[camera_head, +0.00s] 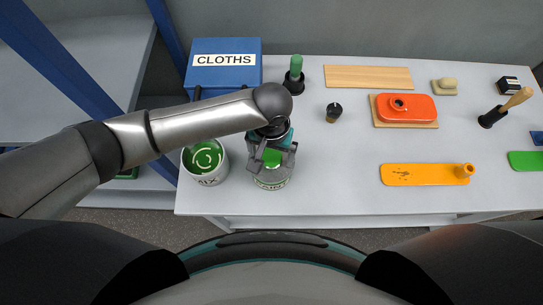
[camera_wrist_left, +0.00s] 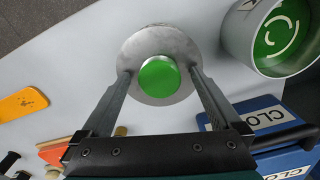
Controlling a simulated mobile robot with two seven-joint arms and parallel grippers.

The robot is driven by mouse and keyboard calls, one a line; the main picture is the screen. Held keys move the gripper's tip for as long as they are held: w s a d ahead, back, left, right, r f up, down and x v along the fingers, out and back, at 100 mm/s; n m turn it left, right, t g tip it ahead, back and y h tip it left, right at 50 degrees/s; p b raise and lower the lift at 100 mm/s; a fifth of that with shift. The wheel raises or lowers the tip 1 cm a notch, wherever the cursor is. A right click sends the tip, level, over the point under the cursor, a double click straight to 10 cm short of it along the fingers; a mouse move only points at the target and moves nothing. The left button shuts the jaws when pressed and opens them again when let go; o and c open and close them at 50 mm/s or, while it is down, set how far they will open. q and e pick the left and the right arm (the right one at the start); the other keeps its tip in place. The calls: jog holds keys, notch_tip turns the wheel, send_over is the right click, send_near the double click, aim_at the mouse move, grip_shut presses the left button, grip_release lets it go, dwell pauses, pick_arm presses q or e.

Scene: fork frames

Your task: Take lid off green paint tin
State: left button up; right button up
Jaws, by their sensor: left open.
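My left gripper (camera_head: 273,162) is over the tin, pointing down. In the left wrist view my left gripper (camera_wrist_left: 160,75) is open, with one finger on each side of the green piece and gaps between. I cannot tell how high the fingertips are above the tin's top. My right gripper is out of view.
A white pot (camera_head: 206,173) with green inside stands close left of the tin. A blue CLOTHS box (camera_head: 222,48) is behind. A dark cup (camera_head: 333,112), an orange-red float (camera_head: 405,108) and a yellow-orange board (camera_head: 425,174) lie to the right. The table between is clear.

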pick_arm(q)
jog(key=shift+f, duration=0.1)
jog(key=shift+c, duration=0.2)
jog(key=c, duration=1.4)
